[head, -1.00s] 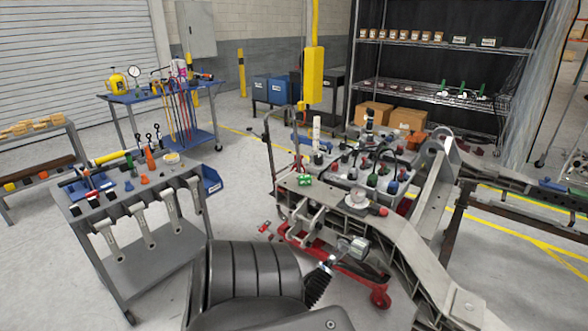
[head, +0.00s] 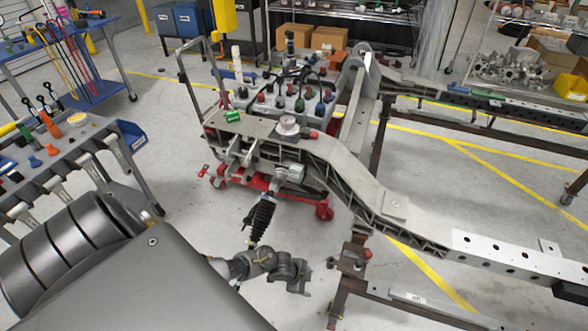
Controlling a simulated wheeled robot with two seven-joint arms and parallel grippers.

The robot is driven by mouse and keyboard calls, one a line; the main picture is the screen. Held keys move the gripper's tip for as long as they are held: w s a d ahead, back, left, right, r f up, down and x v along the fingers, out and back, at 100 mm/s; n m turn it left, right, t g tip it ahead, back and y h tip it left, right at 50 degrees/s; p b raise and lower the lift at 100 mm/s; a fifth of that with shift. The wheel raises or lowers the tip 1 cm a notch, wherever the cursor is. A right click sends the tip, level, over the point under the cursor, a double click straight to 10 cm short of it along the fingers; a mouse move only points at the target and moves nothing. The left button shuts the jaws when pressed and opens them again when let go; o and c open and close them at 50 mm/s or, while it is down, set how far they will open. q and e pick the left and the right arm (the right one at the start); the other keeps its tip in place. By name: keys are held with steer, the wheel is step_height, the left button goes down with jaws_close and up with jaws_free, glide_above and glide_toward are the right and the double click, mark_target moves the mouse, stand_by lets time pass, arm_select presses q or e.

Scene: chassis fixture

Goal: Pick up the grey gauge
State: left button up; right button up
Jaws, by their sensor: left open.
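A round grey gauge (head: 288,125) with a pale face lies on the flat top of the grey chassis frame (head: 335,160), near the middle of the head view. A small red-tipped part (head: 312,134) sits just right of it. My left gripper (head: 302,276) is open and empty, low in the picture, in front of the frame and well apart from the gauge. My right gripper is not in view.
A green part (head: 233,116) lies on the frame left of the gauge. A grey block with several coloured caps (head: 290,100) stands behind it. A tool cart (head: 75,160) is at left. A white perforated rail (head: 500,254) extends right.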

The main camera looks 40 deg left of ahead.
arm_select(q)
steer(key=w+r+m, duration=0.5)
steer(key=w+r, duration=0.4)
steer(key=r, duration=0.3)
step_height(320, 180, up, 31)
steer(key=m+y+p, duration=0.3)
steer(key=m+y, duration=0.2)
steer(key=m, duration=1)
glide_above(296, 167)
steer(key=s+d, duration=0.1)
steer(key=s, duration=0.2)
steer(key=b+x, duration=0.2)
steer(key=x, duration=0.1)
steer(key=b+x, duration=0.1)
steer(key=x, duration=0.1)
steer(key=shift+s+d+f, duration=0.2)
steer(key=shift+s, duration=0.15)
steer(key=shift+w+a+f, duration=0.1)
steer(key=shift+w+f, duration=0.1)
steer(key=shift+f, duration=0.15)
steer(key=shift+f+b, duration=0.25)
steer(key=shift+b, duration=0.1)
steer(key=shift+x, duration=2.3)
steer(key=shift+s, duration=0.15)
steer(key=c, duration=1.3)
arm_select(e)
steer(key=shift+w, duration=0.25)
arm_select(q)
steer(key=shift+o, duration=0.2)
